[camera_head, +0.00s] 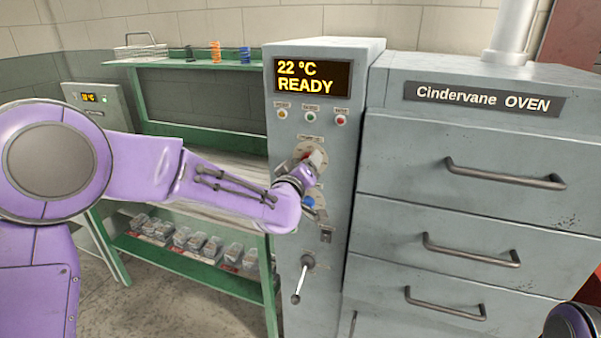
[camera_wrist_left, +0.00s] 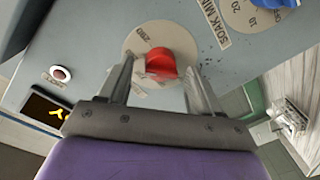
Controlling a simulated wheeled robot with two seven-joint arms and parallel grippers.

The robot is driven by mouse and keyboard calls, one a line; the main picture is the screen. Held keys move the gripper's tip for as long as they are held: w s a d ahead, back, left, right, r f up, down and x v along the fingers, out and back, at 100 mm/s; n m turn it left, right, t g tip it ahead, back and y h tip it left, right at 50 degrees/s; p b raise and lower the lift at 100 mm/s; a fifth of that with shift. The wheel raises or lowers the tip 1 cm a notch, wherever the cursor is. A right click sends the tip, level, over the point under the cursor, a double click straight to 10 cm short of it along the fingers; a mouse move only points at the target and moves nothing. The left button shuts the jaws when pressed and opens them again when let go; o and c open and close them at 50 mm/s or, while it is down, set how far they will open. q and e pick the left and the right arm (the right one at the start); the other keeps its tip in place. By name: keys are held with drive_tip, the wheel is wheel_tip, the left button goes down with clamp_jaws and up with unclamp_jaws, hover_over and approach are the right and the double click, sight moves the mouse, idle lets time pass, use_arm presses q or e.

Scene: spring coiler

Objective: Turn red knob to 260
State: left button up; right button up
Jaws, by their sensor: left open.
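The red knob (camera_head: 309,155) sits on a round dial plate on the grey control column, mostly hidden behind my left wrist in the head view. In the left wrist view the red knob (camera_wrist_left: 161,63) shows clearly at the centre of its pale dial (camera_wrist_left: 150,38). My left gripper (camera_wrist_left: 162,75) is open, with one finger on each side of the knob. I cannot tell whether the fingers touch it. The dial's numbers are too small to read. The display (camera_head: 312,77) reads 22 °C READY. My right gripper is not in view.
A blue knob (camera_head: 308,202) sits below, beside a SOAK MIN dial in the wrist view. Three small buttons (camera_head: 310,117) lie above. A lever (camera_head: 302,278) hangs lower on the column. Oven drawers with handles (camera_head: 505,173) stand right, a green shelf (camera_head: 195,255) left.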

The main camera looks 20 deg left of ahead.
use_arm(q)
drive_tip(key=s+b, duration=0.2)
drive_tip(key=s, duration=0.7)
drive_tip(key=shift+s+d+r, duration=0.15)
drive_tip(key=shift+s, duration=0.15)
drive_tip(key=s+a+f+g+y, duration=0.1)
drive_tip(key=s+a+f+g, duration=0.25)
drive_tip(key=f, duration=0.75)
drive_tip(key=s+a+f+g, duration=0.2)
drive_tip(key=s+f, duration=0.2)
drive_tip(key=f, duration=0.6)
drive_tip(key=s+a+f+g+y, duration=0.15)
drive_tip(key=s+f, duration=0.25)
drive_tip(key=f, duration=0.7)
drive_tip(key=s+a+f+g, duration=0.1)
drive_tip(key=s+f+g, duration=0.1)
drive_tip(key=s+f, duration=0.3)
drive_tip(key=s+a+f+m+g, duration=0.1)
drive_tip(key=s+f+g, duration=0.2)
drive_tip(key=s, duration=0.8)
drive_tip(key=s+a+f+g, duration=0.2)
drive_tip(key=s+f, duration=0.6)
drive_tip(key=shift+s+m, duration=0.2)
drive_tip(key=shift+m, duration=0.2)
drive_tip(key=shift+y, duration=0.25)
